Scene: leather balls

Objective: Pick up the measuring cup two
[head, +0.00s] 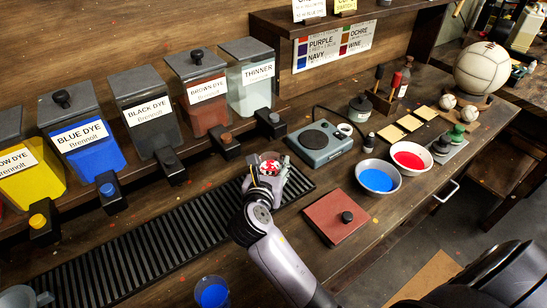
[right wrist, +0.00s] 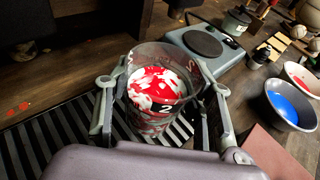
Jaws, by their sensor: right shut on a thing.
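The measuring cup two (right wrist: 158,112) is a clear cup marked with a 2, with red and white contents, seen in the right wrist view. It stands between the fingers of my right gripper (right wrist: 162,92), which is shut on it. In the head view the cup (head: 270,166) shows at the tip of my right gripper (head: 268,176), over the far end of the black slotted drain grate (head: 130,262). The gripper hides part of the cup there, and I cannot tell whether its base touches the grate. My left gripper is not in view.
Dye dispensers, including blue (head: 90,140) and thinner (head: 250,95), line the back. A cup of blue liquid (head: 212,292) stands at the front.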

